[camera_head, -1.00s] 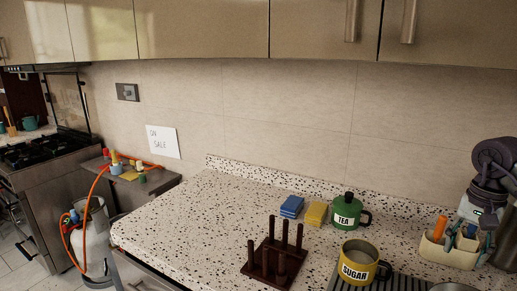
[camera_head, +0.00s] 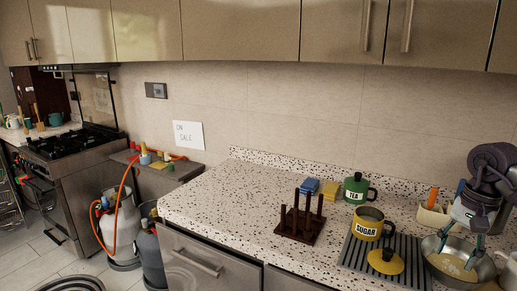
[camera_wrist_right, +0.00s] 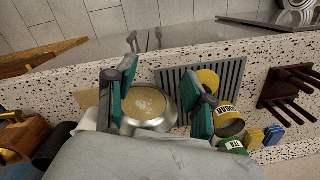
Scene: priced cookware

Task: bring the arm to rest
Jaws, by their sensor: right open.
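My right gripper (camera_head: 458,246) is open, with its fingers pointing down over a steel pan (camera_head: 437,271) at the right of the counter. The right wrist view shows the teal fingers (camera_wrist_right: 161,98) spread wide, with the pan (camera_wrist_right: 132,127) between and beyond them. Nothing is held between the fingers. I cannot tell whether they touch the pan. My left gripper is not in view.
The yellow SUGAR pot (camera_head: 367,229), its yellow lid (camera_head: 387,262) and the green TEA pot (camera_head: 355,188) stand left of the gripper. A ribbed drainer (camera_head: 350,253), dark peg rack (camera_head: 303,235) and cream caddy (camera_head: 430,218) are nearby. The counter's left (camera_head: 215,205) is clear.

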